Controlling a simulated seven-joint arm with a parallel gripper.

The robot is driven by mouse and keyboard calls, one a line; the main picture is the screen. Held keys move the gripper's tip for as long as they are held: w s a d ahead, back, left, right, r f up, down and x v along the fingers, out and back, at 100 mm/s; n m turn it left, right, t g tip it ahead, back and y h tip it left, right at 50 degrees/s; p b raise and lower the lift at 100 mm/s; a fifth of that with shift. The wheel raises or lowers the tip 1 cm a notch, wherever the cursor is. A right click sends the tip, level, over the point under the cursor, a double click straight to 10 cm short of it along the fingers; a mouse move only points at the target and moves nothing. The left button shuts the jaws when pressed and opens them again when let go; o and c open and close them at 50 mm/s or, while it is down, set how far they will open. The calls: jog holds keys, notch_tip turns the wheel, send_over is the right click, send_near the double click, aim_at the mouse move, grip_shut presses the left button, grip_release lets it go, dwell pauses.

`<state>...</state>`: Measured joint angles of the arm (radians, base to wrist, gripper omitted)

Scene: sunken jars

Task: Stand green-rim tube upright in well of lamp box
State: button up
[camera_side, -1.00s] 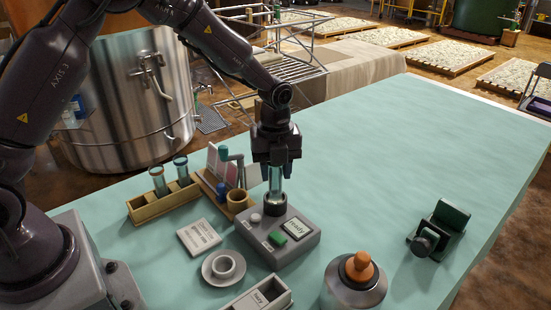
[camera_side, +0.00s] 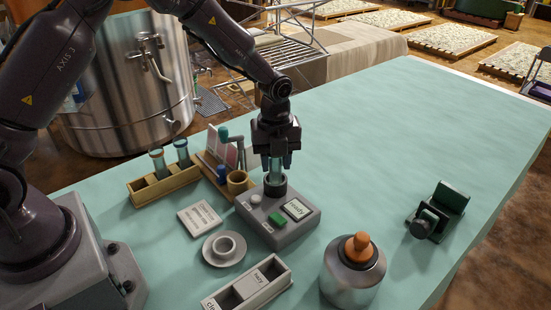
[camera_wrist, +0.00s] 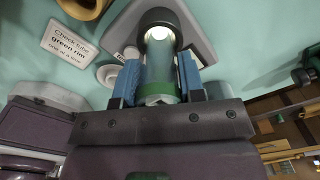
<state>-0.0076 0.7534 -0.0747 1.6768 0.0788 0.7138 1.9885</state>
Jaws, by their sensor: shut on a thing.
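The green-rim tube is clear glass; it shows below my gripper in the side view (camera_side: 277,164) and between the blue finger pads in the wrist view (camera_wrist: 160,62). Its green rim (camera_wrist: 153,91) is near my palm. My gripper (camera_side: 277,154) is shut on the tube and holds it upright over the lamp box (camera_side: 268,233). The tube's lower end is at the dark round well (camera_side: 275,187) and appears to be inside its collar. A bright glow shows in the well in the wrist view (camera_wrist: 158,34). How deep the tube sits is hidden.
A wooden rack (camera_side: 136,199) with two tubes stands left. A wooden stand with a brown cup (camera_side: 237,183) is close behind the box. A card (camera_side: 199,218), white cup and saucer (camera_side: 211,259), compartment tray (camera_side: 283,278) and metal jar (camera_side: 345,283) are near. The right table is clear around a dark device (camera_side: 437,212).

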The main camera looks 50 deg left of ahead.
jog(key=shift+f, duration=0.35)
jog(key=o, duration=1)
notch_tip(320, 180, up, 19)
dwell(0.3)
dwell(0.4)
